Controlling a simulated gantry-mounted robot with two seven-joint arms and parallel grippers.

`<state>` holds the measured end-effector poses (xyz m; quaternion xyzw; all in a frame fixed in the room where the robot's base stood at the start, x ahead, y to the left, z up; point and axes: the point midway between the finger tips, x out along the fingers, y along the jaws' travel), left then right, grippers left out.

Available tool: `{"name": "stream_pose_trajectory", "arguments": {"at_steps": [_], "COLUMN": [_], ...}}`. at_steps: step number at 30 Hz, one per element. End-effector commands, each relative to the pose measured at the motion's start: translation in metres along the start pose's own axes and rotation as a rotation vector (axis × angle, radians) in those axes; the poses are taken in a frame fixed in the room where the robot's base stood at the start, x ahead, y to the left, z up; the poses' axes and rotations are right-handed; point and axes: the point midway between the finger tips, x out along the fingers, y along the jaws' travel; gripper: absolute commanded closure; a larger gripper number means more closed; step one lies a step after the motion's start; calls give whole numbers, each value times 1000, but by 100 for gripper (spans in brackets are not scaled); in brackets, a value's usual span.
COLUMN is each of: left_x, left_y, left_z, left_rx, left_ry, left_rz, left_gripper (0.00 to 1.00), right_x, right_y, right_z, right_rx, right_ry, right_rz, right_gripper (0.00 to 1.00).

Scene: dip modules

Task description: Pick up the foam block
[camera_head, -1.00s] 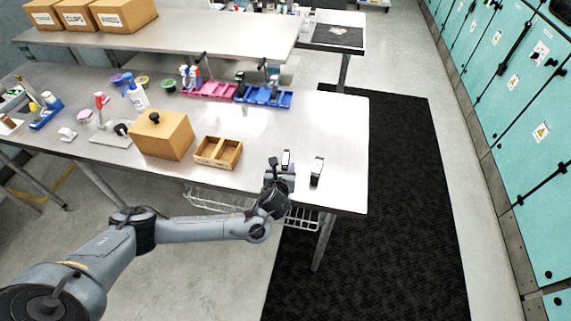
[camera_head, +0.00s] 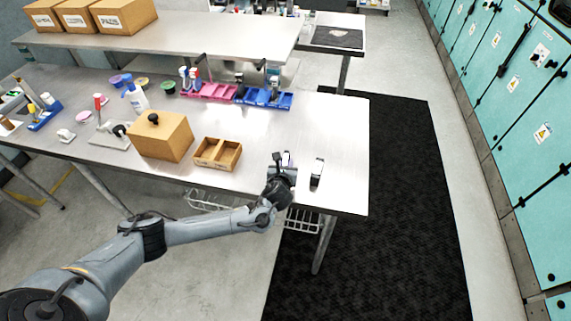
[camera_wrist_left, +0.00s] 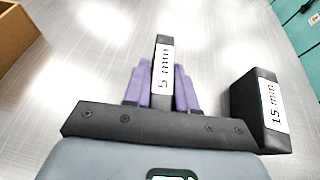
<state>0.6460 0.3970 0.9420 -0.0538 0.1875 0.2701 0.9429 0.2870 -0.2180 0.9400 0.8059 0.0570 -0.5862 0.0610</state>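A slim black block (camera_wrist_left: 163,75) with a white label that seems to read "5 mm" stands between the purple fingers of my left gripper (camera_wrist_left: 163,90). The fingers are close against both its sides, so the gripper looks shut on it. In the head view my left gripper (camera_head: 280,168) is at the table's near right part, and the block's top (camera_head: 287,156) shows just beyond it. A thicker black block (camera_wrist_left: 258,110) labelled "15 mm" stands to the right, apart from the gripper; it also shows in the head view (camera_head: 317,172). The block's lower end is hidden. My right gripper is not visible.
An open wooden box (camera_head: 217,153) with two compartments lies left of the gripper, beside a larger brown box (camera_head: 161,136) with a black knob. Pink (camera_head: 210,91) and blue (camera_head: 263,98) trays stand at the back. The table (camera_head: 335,125) is clear at right.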

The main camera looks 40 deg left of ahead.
Motion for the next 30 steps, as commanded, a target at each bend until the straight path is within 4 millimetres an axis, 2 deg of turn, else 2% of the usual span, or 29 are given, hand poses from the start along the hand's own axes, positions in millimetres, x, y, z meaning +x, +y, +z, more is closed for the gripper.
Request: {"name": "stream_pose_trajectory", "arguments": {"at_steps": [1,4,17,22,26,30], "left_x": [0,0,-2,-8,-17,-42], "left_y": [0,0,0,0,0,-26], "left_z": [0,0,6,21,44,50], "left_rx": [0,0,0,0,-1,-2], "left_ry": [0,0,-1,-2,-3,-3], "left_rz": [0,0,0,-1,-1,-5], "left_gripper": [84,100,100,100,100,100], "right_x": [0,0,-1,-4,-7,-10], "right_y": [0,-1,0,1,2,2], "right_z": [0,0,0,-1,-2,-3], "right_rx": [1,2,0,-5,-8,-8], "right_ry": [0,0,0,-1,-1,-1], "right_rz": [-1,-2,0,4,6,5], "right_gripper": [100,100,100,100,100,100]}}
